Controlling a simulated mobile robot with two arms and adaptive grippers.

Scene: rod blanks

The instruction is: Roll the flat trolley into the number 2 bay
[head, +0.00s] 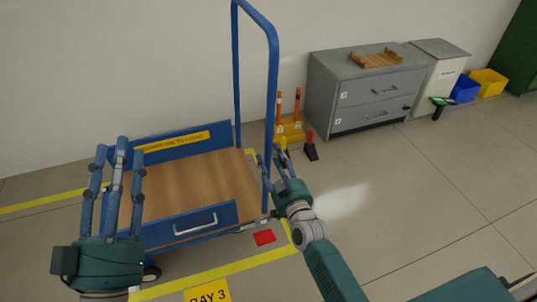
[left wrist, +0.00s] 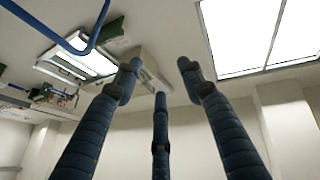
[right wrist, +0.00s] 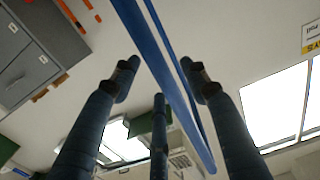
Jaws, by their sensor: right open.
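The flat trolley (head: 195,185) has a wooden deck, blue side panels and a tall blue hoop handle (head: 272,90) at its right end. It stands within yellow floor lines, by a label (head: 208,295) reading BAY 3. No number 2 label is readable. My right gripper (head: 274,158) is open at the handle's near upright; in the right wrist view the blue bar (right wrist: 165,60) crosses between the fingers. I cannot tell whether they touch it. My left gripper (head: 122,160) is open and empty, fingers up, in front of the trolley's left end.
A grey drawer cabinet (head: 330,95) with a wooden rack (head: 377,60) stands at the wall. Orange posts (head: 297,105) and a red-handled item (head: 311,147) are beside it. A red square (head: 264,237) lies near the trolley. Blue (head: 465,90) and yellow (head: 488,82) bins stand further right.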

